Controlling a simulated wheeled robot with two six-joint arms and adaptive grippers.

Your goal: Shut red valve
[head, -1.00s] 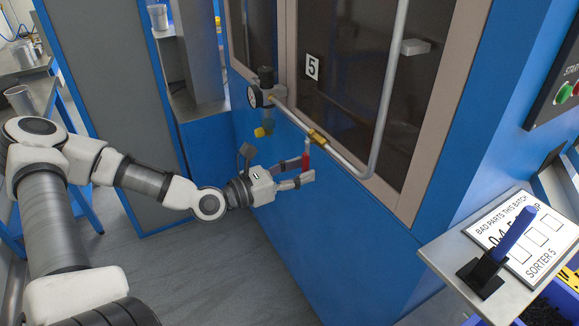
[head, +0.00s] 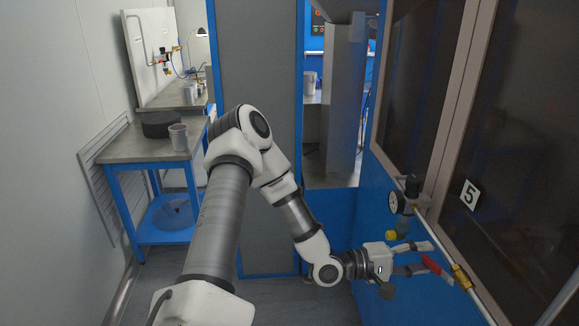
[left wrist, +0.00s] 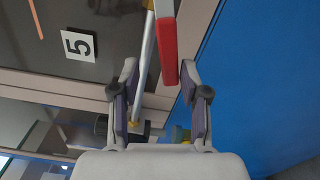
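The red valve handle (head: 437,270) sits at a brass valve body (head: 462,279) on the grey pipe. It slants below the pipe at a narrow angle, its free end toward the gauge. In the left wrist view the red handle (left wrist: 167,45) and the pipe (left wrist: 147,55) both run between the fingers' lines. My left gripper (head: 430,257) is open around the handle's free end. The right-hand finger in the wrist view is close to the handle; contact cannot be told. My right gripper is out of view.
A gauge (head: 399,202) with a yellow-tipped part (head: 391,234) is on the pipe just beyond the gripper. The blue machine wall (left wrist: 245,75) is close beside the fingers. A blue-legged table (head: 190,156) stands at the far left; grey floor lies between.

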